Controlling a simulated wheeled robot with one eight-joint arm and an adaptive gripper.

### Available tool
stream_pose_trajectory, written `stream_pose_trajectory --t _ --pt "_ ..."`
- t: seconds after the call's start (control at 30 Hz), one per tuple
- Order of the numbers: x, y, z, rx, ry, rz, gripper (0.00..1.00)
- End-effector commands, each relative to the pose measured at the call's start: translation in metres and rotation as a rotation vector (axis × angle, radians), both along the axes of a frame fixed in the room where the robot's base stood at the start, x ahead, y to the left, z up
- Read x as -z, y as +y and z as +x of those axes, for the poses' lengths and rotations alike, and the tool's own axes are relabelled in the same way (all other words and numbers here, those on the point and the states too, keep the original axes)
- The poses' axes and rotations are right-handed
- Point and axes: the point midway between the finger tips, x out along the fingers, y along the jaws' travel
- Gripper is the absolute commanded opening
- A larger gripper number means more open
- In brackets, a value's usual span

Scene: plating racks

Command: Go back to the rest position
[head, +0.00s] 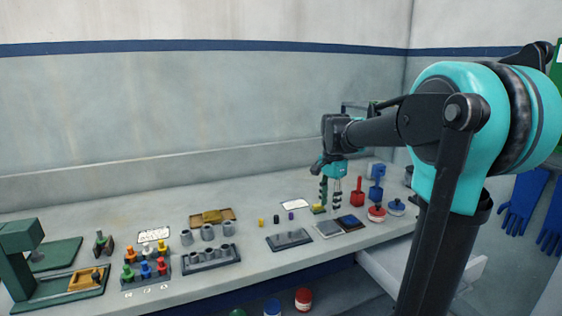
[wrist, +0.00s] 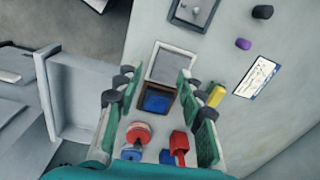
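My gripper (head: 330,194) hangs over the right part of the grey workbench (head: 255,188), above the area beside two small square trays. In the wrist view my gripper (wrist: 160,88) has its two green-padded fingers wide apart, with nothing held between them. Below and between the fingers a dark tray with a blue pad (wrist: 157,103) and a grey-white tray (wrist: 172,64) show. A yellow object (wrist: 216,95) lies right by the right finger in the wrist view; whether they touch I cannot tell.
Red (head: 357,192) and blue (head: 376,184) handled tools and red and blue round pots stand right of the trays. A dark plate (head: 289,240), grey cylinders in a rack (head: 211,258), a coloured-peg rack (head: 146,270) and a green press (head: 20,260) stand leftward. The back strip is mostly clear.

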Motion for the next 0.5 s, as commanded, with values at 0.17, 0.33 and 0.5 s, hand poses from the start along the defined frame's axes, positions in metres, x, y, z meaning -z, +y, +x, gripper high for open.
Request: stream_pose_trajectory --t 0.17,0.33,0.5 --pt "0.021 -0.006 -0.019 -0.109 -0.036 -0.003 0.39" --pt "0.051 -0.012 -0.046 -0.266 -0.086 -0.015 0.39" --pt "0.092 -0.021 -0.087 -0.481 -0.153 -0.047 0.39"
